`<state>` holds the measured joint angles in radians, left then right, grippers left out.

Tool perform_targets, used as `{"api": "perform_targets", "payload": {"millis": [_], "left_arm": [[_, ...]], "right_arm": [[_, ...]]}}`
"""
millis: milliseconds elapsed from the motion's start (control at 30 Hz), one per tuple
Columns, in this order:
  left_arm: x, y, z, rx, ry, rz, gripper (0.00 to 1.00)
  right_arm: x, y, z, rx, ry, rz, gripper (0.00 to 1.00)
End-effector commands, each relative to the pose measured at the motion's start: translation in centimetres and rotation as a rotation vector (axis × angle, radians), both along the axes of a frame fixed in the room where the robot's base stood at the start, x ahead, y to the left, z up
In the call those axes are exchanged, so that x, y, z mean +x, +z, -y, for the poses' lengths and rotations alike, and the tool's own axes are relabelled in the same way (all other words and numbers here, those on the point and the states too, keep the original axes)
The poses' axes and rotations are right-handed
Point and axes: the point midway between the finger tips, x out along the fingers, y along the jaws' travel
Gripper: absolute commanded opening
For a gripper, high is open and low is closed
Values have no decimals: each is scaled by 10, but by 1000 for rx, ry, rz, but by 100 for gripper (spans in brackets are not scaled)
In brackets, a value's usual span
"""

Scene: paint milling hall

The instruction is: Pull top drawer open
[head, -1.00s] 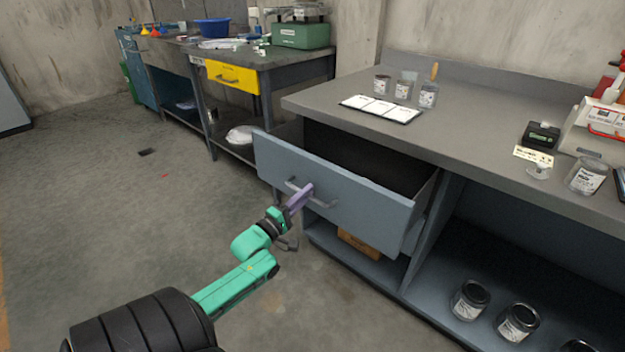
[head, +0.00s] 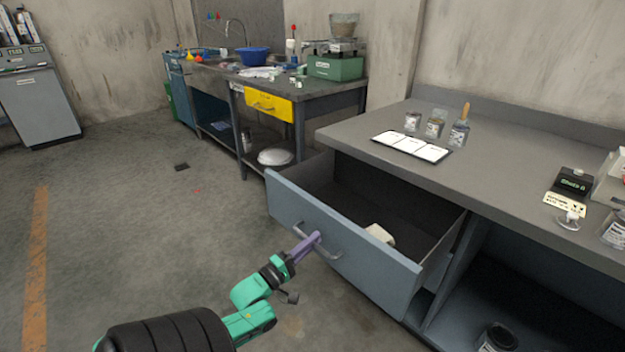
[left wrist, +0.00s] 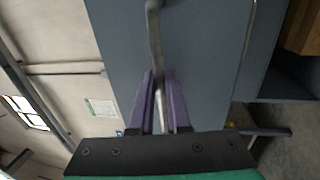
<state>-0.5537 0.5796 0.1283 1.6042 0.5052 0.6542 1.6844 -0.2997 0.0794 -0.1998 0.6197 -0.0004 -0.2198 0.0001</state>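The blue-grey top drawer (head: 340,245) stands well out from under the grey workbench, and its inside shows. A pale object (head: 379,234) lies in it. The drawer's bar handle (head: 328,254) is on the front panel. My left gripper (head: 308,245) is at the handle, with its purple fingers on either side of the bar. In the left wrist view the handle (left wrist: 154,40) runs down between the two fingers (left wrist: 161,100), which look closed around it. My right gripper is not in view.
The grey workbench top (head: 480,165) carries jars (head: 436,124), a white card tray (head: 411,146) and a small dark device (head: 575,184).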

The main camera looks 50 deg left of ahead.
Motion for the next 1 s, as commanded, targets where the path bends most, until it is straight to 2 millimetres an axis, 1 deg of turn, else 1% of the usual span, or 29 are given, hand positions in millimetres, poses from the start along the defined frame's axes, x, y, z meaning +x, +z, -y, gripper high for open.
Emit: {"api": "perform_targets", "payload": {"millis": [333, 467, 567, 667, 900, 1000], "left_arm": [[0, 0, 0, 0, 0, 0, 27], [-9, -2, 0, 0, 0, -3, 27], [-24, -5, 0, 0, 1, -4, 27], [-46, -10, 0, -2, 2, -6, 27], [-111, -24, 2, -1, 2, -7, 27], [-131, -27, 2, 0, 2, -4, 27]], "right_arm": [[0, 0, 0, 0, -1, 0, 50], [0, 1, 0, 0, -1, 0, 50], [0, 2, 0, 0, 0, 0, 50], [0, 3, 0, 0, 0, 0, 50], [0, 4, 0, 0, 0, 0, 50], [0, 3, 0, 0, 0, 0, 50]]}}
